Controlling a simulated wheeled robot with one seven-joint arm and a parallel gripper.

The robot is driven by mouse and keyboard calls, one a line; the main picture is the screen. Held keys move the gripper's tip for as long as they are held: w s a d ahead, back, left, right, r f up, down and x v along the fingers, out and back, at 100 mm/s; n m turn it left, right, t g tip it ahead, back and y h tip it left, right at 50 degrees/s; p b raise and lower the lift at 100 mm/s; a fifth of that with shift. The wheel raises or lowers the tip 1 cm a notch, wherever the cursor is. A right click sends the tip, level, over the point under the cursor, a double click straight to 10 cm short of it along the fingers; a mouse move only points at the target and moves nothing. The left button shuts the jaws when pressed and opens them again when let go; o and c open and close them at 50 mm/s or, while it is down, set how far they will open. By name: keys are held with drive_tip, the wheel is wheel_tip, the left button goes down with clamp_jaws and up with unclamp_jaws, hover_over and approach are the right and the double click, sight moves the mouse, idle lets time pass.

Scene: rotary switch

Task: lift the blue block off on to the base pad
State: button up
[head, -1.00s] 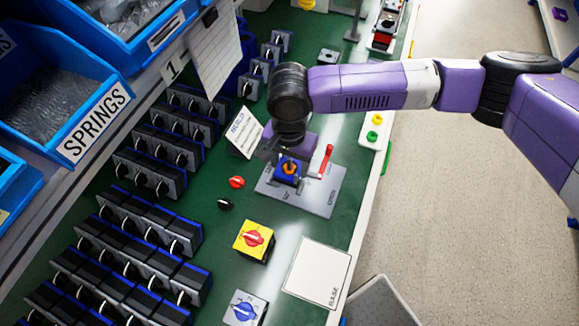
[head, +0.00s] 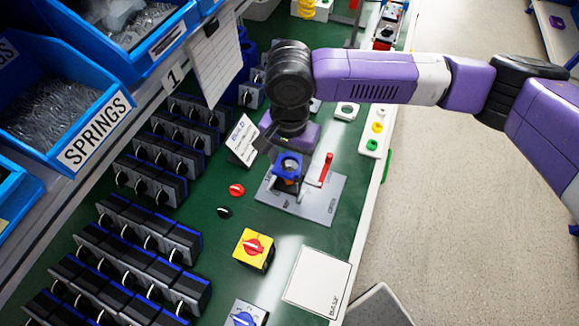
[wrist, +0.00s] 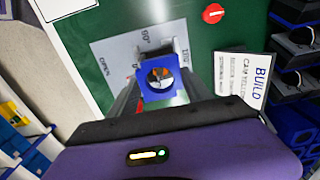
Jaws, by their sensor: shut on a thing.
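The blue block (head: 289,163) has a round opening through it. In the wrist view the block (wrist: 146,93) sits between the two fingers of my gripper (wrist: 161,92), which is shut on it. It is raised above the grey plate (head: 318,208), over an orange-and-dark post (head: 284,186). Through the opening I see orange and dark parts; whether the block is fully clear of the post I cannot tell. The base pad (head: 317,279), a white square marked BASE, lies nearer the front, apart from the plate. My gripper (head: 284,160) is partly hidden in the head view.
A red lever (head: 326,168) stands on the plate's right side. Loose red (head: 237,190) and black (head: 223,212) knobs lie left. A build card (head: 242,140) stands close beside my gripper.

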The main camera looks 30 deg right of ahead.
wheel_tip(320, 180, up, 14)
drive_tip(key=shift+r, duration=0.15)
drive_tip(key=shift+r, duration=0.1)
idle(0.4)
wheel_tip(320, 180, up, 8)
drive_tip(key=p, duration=0.9)
drive_tip(key=shift+r, duration=0.15)
idle(0.7)
